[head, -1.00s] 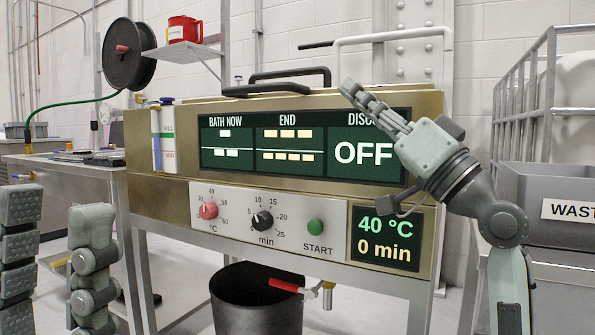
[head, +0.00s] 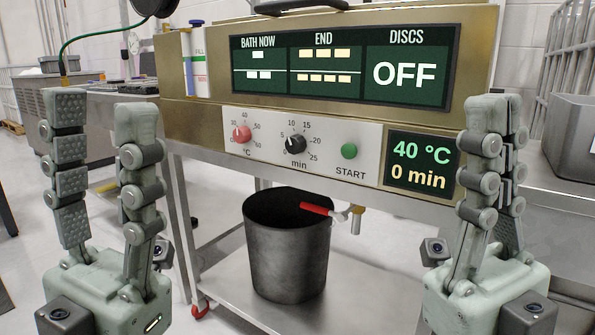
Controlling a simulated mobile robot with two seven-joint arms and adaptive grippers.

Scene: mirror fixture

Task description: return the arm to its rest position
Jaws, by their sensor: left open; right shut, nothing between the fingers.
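My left gripper (head: 98,112) is at the lower left, pointing up, with its two fingers wide apart and nothing between them. My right gripper (head: 493,112) is at the lower right, also pointing up. Its fingers are together and empty, and they overlap the right edge of the machine in the picture. Both gripper bases show at the bottom of the view; most of both arms is out of view. The brass-coloured machine (head: 205,128) stands between them, and I cannot see either gripper touching it.
The machine carries a red knob (head: 241,133), a black knob (head: 295,145), a green START button (head: 349,151) and a display reading 40 °C, 0 min (head: 421,163). A black bucket (head: 288,250) stands below a red-handled tap (head: 318,209). A grey bin (head: 572,140) is at right.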

